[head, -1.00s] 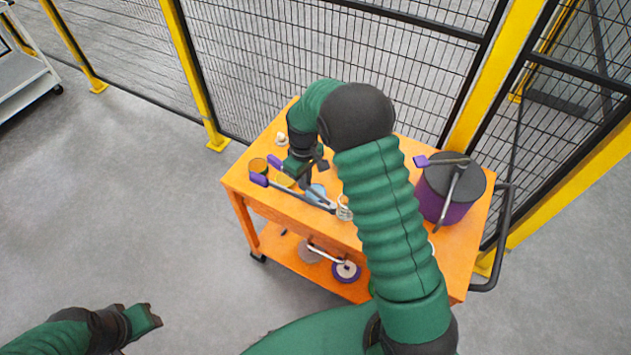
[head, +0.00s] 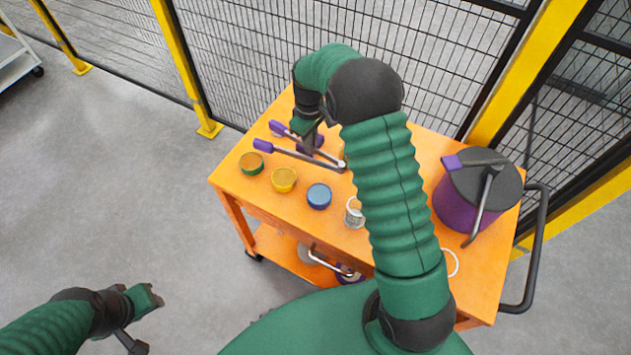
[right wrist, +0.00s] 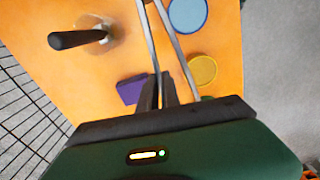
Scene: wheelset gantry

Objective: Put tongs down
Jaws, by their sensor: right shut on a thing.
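The tongs (head: 285,149) have two grey metal arms joined at the right end and purple tips at the left end. My right gripper (head: 314,142) is shut on them over the orange cart top (head: 235,181). I cannot tell whether the tongs touch the cart top. My left gripper (head: 150,297) hangs away from the cart at the lower left; its jaw opening is unclear.
Green-orange (head: 251,163), yellow (head: 284,180) and blue (head: 319,196) round containers and a clear jar (head: 354,213) line the front. A mesh fence (head: 265,60) is behind.

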